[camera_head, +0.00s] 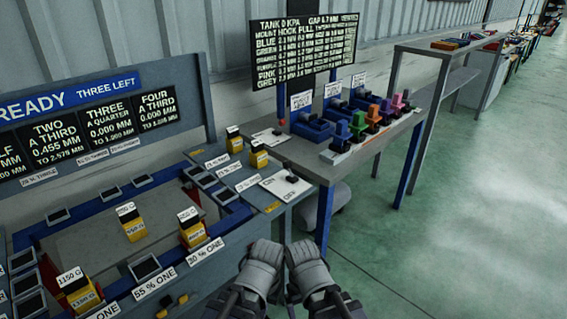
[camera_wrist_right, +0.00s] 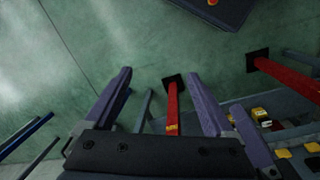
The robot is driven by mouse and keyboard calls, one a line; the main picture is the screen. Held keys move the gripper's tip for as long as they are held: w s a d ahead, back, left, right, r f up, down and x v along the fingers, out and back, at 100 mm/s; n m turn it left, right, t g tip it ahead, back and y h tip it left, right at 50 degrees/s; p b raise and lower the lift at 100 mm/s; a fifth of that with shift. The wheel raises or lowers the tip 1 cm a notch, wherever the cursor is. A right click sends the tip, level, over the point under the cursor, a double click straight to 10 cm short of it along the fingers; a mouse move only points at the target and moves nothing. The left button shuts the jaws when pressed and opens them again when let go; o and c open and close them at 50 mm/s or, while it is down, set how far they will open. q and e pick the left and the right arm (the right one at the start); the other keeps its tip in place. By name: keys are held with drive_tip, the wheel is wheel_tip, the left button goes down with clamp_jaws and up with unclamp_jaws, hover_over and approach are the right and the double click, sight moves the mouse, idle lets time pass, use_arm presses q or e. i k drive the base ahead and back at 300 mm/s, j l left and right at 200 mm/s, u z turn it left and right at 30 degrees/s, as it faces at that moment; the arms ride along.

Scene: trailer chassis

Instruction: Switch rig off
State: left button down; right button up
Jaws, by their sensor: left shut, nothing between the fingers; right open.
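A white plate with a small black knob (camera_head: 291,178) lies at the right end of the blue-framed bench (camera_head: 222,226). A dark board reading "TANK 0 KPA" (camera_head: 304,49) stands over the grey table. My left gripper (camera_head: 262,254) is at the bottom middle in the head view, shut and empty, in front of the bench and apart from the knobs. My right gripper (camera_wrist_right: 158,73) shows in its wrist view, fingers wide apart with nothing held.
Yellow weights (camera_head: 132,223) stand on the bench, below a "READY THREE LEFT" sign (camera_head: 80,92). Coloured blocks (camera_head: 374,117) line the grey table (camera_head: 300,150). Red posts (camera_wrist_right: 173,105) show in the wrist view. Green floor (camera_head: 460,200) at right is clear.

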sight(287, 164)
drive_tip(key=l+u, duration=0.75)
drive_tip(key=u, duration=0.15)
drive_tip(key=l+u, duration=0.45)
